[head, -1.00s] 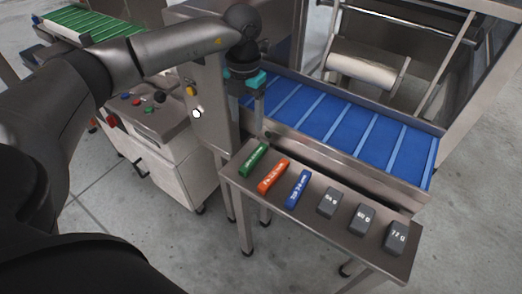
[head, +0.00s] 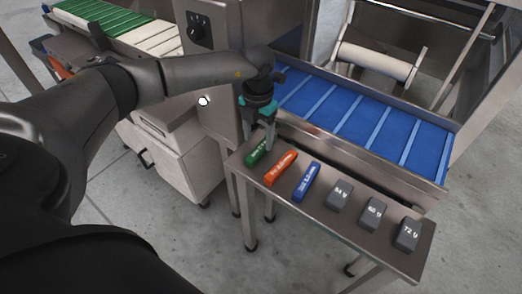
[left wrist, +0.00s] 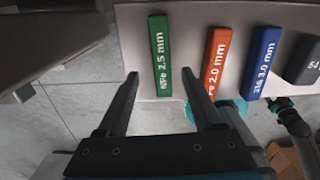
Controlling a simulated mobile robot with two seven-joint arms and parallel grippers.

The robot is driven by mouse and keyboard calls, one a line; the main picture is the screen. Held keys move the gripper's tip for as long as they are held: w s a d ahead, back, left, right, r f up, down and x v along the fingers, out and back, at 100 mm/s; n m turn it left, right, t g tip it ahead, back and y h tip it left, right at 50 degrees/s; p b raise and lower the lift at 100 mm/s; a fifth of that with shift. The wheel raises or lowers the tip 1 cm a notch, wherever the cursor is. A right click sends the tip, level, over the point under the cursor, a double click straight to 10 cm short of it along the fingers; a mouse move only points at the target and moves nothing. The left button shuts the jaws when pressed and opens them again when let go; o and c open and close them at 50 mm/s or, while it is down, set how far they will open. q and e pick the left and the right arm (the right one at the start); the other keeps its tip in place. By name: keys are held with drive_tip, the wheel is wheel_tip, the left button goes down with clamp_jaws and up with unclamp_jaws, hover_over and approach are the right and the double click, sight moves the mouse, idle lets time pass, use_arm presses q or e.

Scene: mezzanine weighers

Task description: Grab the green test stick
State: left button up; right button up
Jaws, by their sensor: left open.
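The green test stick (head: 257,152) lies at the left end of a narrow steel shelf, marked "NFe 2.5 mm" in the left wrist view (left wrist: 160,56). My left gripper (head: 261,143) is over that end of the shelf, pointing down, and partly covers the stick in the head view. In the left wrist view my left gripper (left wrist: 160,74) is open and empty, with one finger on each side of the green stick's near part. The fingers look apart from the stick; their height above it is hard to tell. My right gripper cannot be made out.
An orange stick (head: 281,168) and a blue stick (head: 307,181) lie just right of the green one. Grey weights (head: 339,195) follow along the steel shelf (head: 296,219). A blue belt conveyor (head: 366,118) runs behind, and a steel cabinet (head: 216,66) stands at the left.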

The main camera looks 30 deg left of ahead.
sight(260, 147)
use_arm(q)
drive_tip(key=shift+w+d+f+b, duration=0.1)
drive_tip(key=shift+f+b, duration=0.1)
drive_tip(key=shift+f, duration=0.3)
drive_tip(key=shift+w+d+f+b, duration=0.1)
drive_tip(key=shift+f+b, duration=0.05)
drive_tip(key=shift+f, duration=1.15)
use_arm(e)
drive_tip(key=shift+w+a+r, duration=0.8)
drive_tip(key=shift+w+a, duration=0.1)
drive_tip(key=shift+w, duration=0.2)
use_arm(q)
clamp_jaws()
